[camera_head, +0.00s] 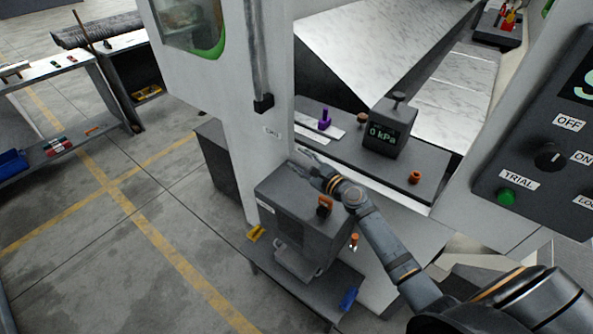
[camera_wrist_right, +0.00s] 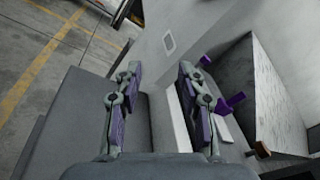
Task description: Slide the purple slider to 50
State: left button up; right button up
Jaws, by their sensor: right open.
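The purple slider (camera_head: 325,119) stands on a pale strip (camera_head: 303,131) on the dark ledge of the machine, left of the gauge. It also shows in the right wrist view (camera_wrist_right: 231,104), to the right of the fingers. Any scale marks on the strip are too small to read. My right gripper (camera_head: 303,160) is open and empty, nearer than the slider and below it in the head view. Its fingers (camera_wrist_right: 159,76) are spread, with nothing between the tips, and apart from the slider. My left gripper is not in view.
A gauge box (camera_head: 387,128) reading 0 kPa stands right of the slider, with an orange knob (camera_head: 415,177) nearby. A white machine post (camera_head: 252,100) rises to the left. A grey box (camera_head: 300,215) lies below my right wrist. A control panel (camera_head: 545,150) is at right.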

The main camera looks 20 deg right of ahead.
jog(key=a+n, duration=0.1)
jog(key=s+a+f+n+g, duration=0.1)
jog(key=shift+s+a+n+y, duration=0.25)
jog(key=shift+n+y, duration=0.15)
